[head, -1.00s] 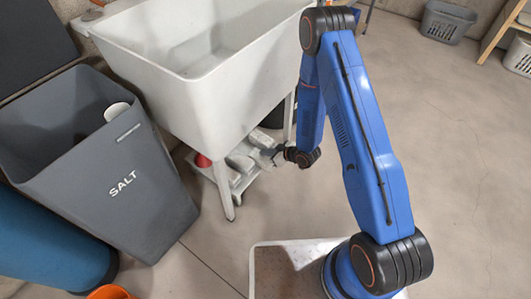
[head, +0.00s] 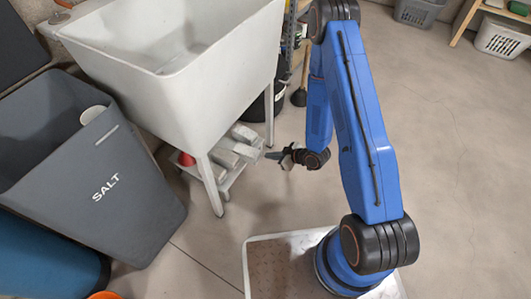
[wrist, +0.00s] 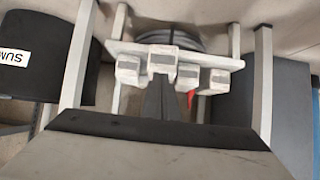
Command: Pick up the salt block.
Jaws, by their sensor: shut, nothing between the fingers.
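Several pale grey blocks lie on a low white shelf (head: 226,184) under the sink; one block (head: 245,151) is nearest my gripper. I cannot tell which is the salt block. My gripper (head: 270,156) is in the open beside the shelf, to the right of the blocks, shut and empty. In the wrist view, the dark fingers (wrist: 160,85) are together and point at the shelf (wrist: 120,46). The blocks' end faces show there, the middle one (wrist: 162,59) right beyond the fingertips. I see no contact.
The white sink (head: 190,85) overhangs the shelf, and its legs (head: 210,186) flank it. A grey SALT bin (head: 120,215) stands at left. A red object (head: 186,159) is by the shelf. A black SUMP-labelled container (wrist: 50,75) shows at left in the wrist view.

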